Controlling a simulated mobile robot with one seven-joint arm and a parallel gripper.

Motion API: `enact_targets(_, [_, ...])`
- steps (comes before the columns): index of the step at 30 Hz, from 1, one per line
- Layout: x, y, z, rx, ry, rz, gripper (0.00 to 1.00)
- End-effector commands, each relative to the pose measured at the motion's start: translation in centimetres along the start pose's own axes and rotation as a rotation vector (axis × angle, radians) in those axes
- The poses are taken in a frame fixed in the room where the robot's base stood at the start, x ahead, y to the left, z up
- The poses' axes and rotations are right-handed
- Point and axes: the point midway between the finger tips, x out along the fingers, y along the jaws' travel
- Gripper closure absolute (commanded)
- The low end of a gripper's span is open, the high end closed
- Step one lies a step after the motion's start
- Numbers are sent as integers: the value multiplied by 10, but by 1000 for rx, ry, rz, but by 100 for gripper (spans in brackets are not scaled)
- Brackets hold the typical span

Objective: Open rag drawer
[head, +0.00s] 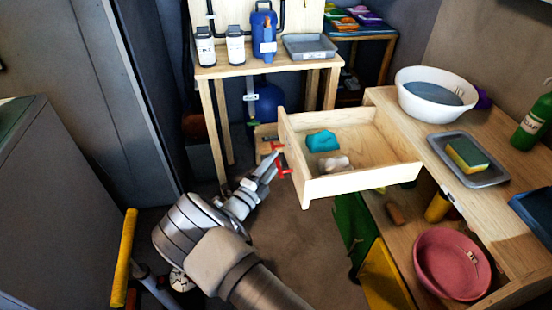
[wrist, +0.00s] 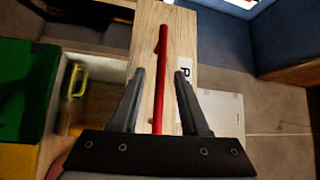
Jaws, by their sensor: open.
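The rag drawer (head: 365,180) is a pale wooden drawer pulled well out from the workbench in the head view. A teal rag (head: 322,141) and a whitish rag (head: 333,164) lie inside it. Its red handle (head: 280,160) is on the front panel, which faces left. My gripper (head: 272,163) is at the handle. In the wrist view my gripper (wrist: 160,85) is open, with one finger on each side of the red bar handle (wrist: 161,80). The wooden drawer front (wrist: 149,55) shows behind it, with a label partly hidden by the right finger.
The workbench (head: 411,127) holds a white basin (head: 436,95), a grey tray with a sponge (head: 492,172) and a green bottle (head: 533,123). A pink bowl (head: 453,263) sits on the lower shelf. A small table (head: 262,66) stands behind. A yellow-handled cart (head: 124,258) is at front left.

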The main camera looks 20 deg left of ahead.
Motion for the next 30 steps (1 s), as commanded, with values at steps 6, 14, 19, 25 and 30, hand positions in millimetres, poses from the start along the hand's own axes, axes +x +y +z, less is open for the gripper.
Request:
enact_targets(6, [-52,-2,0,-2,-5,1,55])
enact_targets(14, [-114,-2,0,-2,-3,-1,55])
enact_targets(19, [-141,0,0,-2,-2,0,55])
enact_targets(25, [-154,0,0,-2,0,-1,55])
enact_targets(30, [-155,0,0,-2,0,-1,55])
